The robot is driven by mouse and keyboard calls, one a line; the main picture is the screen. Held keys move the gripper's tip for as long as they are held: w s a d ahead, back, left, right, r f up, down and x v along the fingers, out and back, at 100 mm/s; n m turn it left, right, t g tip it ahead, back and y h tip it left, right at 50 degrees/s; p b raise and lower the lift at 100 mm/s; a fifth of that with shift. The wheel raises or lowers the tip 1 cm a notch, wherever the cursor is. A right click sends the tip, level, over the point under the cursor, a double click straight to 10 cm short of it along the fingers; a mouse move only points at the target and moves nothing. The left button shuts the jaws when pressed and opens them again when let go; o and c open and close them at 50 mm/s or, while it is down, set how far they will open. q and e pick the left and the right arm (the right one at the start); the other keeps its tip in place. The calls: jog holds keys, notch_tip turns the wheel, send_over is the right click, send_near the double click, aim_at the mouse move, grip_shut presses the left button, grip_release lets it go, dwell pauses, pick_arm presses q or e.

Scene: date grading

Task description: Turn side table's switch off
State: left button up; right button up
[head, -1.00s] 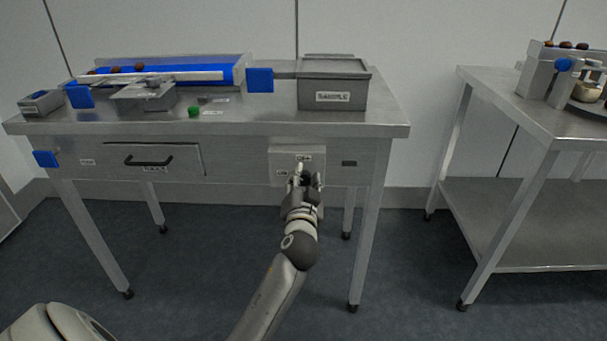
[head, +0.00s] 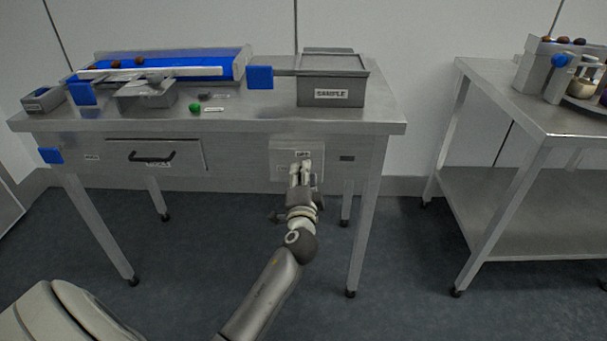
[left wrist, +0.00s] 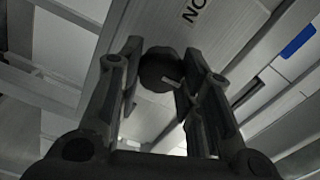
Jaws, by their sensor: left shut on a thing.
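The switch plate (head: 283,155) is a pale panel on the front of the grey metal side table (head: 240,125), right of the drawer, with small labels. My left gripper (head: 302,168) is at this plate and covers much of it. In the left wrist view, the dark round switch knob (left wrist: 160,66) with a light pointer mark sits between the fingertips of my left gripper (left wrist: 162,78), which is shut on it. A large label stands above the knob there. The knob is hidden in the head view. My right gripper is not in view.
On the table stand a blue sorting conveyor (head: 205,68) with dates, a grey SAMPLE box (head: 332,90) and a small green object (head: 195,107). A drawer (head: 185,158) is shut at the left. A second table (head: 490,75) stands right; floor between is clear.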

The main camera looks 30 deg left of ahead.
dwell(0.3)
pick_arm(q)
jog(key=o, duration=1)
jog(key=v, duration=1.2)
jog(key=shift+f, duration=0.1)
